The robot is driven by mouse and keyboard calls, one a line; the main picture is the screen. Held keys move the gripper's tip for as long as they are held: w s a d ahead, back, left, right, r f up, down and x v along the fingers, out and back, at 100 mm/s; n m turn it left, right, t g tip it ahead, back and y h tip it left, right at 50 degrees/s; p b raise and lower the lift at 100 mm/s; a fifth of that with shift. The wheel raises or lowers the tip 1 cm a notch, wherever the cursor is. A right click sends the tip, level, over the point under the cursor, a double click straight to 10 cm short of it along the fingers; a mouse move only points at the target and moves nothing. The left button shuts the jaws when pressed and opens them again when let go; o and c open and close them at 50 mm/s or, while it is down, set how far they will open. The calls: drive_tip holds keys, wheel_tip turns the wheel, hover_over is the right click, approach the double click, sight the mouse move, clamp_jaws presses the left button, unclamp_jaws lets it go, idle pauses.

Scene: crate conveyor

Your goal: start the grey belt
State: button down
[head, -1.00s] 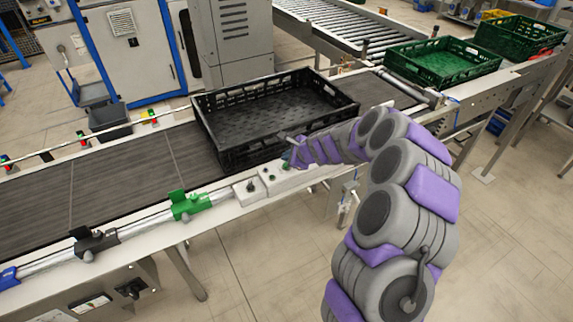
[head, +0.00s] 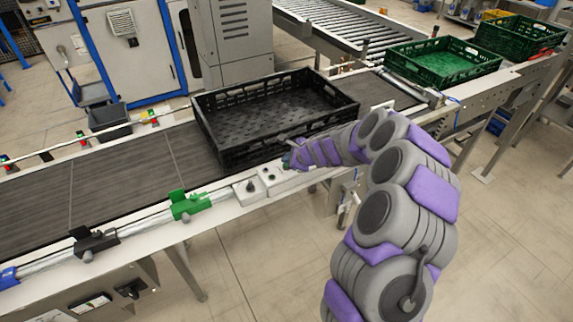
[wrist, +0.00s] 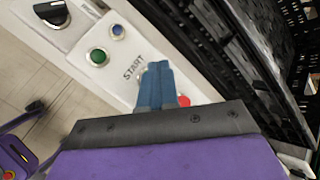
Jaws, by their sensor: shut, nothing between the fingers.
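The grey belt (head: 110,185) runs along the conveyor, with a black crate (head: 270,115) on it. A pale control box (head: 283,181) sits on the near rail beside the crate. In the wrist view it shows a green button (wrist: 98,56), a blue button (wrist: 118,31) and a START label (wrist: 133,68). A red button (wrist: 183,101) is partly hidden beside my fingers. My gripper (wrist: 158,66) is shut and empty, its blue fingertips over the panel next to the label. Whether they touch it, I cannot tell. In the head view my gripper (head: 293,158) is at the box, mostly hidden by my wrist.
A black rotary knob (wrist: 52,12) is on a separate box left of the buttons. Green (head: 188,206) and black (head: 95,243) clamps line the near rail. Green crates (head: 443,62) stand at the far right. The crate wall is close to my gripper.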

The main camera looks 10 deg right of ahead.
drive_tip(key=shift+f, duration=0.4)
idle(0.6)
drive_tip(key=shift+r+p, duration=0.75)
drive_tip(key=shift+r, duration=0.15)
wheel_tip(320, 180, up, 5)
drive_tip(key=p, duration=0.4)
drive_tip(key=shift+p, duration=0.4)
